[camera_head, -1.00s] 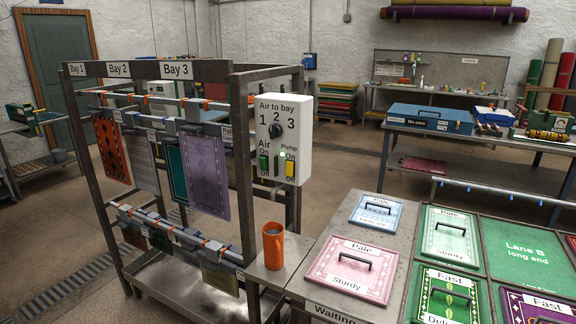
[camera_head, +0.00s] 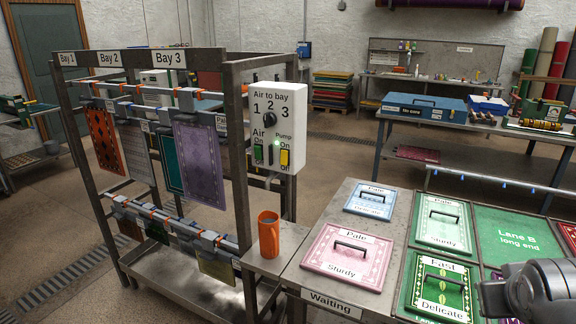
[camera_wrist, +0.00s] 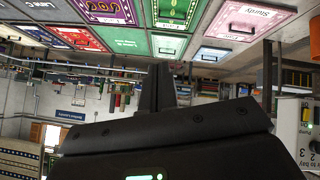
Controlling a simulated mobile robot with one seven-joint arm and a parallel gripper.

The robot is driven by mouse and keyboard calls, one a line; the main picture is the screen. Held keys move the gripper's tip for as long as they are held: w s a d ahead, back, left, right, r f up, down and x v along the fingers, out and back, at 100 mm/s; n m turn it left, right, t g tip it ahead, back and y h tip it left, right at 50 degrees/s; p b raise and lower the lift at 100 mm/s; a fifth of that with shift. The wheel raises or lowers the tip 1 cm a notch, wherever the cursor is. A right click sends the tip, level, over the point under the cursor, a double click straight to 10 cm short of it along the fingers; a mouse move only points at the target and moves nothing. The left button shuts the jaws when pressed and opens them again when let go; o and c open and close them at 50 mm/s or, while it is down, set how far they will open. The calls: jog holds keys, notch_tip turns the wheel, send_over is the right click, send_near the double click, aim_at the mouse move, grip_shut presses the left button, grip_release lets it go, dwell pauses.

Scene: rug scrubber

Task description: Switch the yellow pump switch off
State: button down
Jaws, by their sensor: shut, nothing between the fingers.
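The yellow pump switch (camera_head: 284,158) is on the right side of the front of a white control box (camera_head: 294,117), between the marks On and Off. A small green light glows just above and left of it. Which way the switch is tipped is too small to tell. In the wrist view my gripper (camera_wrist: 162,85) is shut and empty, with nothing touching it. My arm enters the head view at the lower right, well right of the box.
A green Air switch (camera_head: 259,153) and a black dial (camera_head: 270,119) share the box. A metal rack (camera_head: 240,180) with hanging rugs is to the left. A table with lidded panels (camera_head: 347,248) lies to the right.

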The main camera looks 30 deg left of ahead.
aim_at(284, 158)
jog(key=w+a+r+n+t+y, duration=0.35)
jog(key=w+a+n, duration=0.25)
jog(key=w+a, duration=0.4)
jog(key=w+a+r+n+t+y, duration=0.2)
jog(key=w+a+r+n+y, duration=0.15)
jog(key=w+a+n, duration=0.55)
jog(key=w+a+f+n+g+y, duration=0.1)
jog(key=a+f+n+g+y, duration=0.2)
jog(key=a, duration=0.8)
jog(key=w+a+f+n+g+y, duration=0.1)
jog(key=a+f+n+g+y, duration=0.2)
jog(key=a+n+g+y, duration=0.4)
jog(key=a+n+y, duration=0.1)
jog(key=a+n, duration=0.1)
jog(key=a, duration=0.3)
jog(key=shift+w+a+n, duration=0.2)
jog(key=shift+w+n, duration=0.15)
jog(key=shift+n, duration=0.05)
jog(key=w+a+f, duration=0.1)
jog(key=w+a, duration=0.5)
jog(key=a, duration=0.3)
jog(key=shift+w+a, duration=0.2)
jog(key=shift+a, duration=0.15)
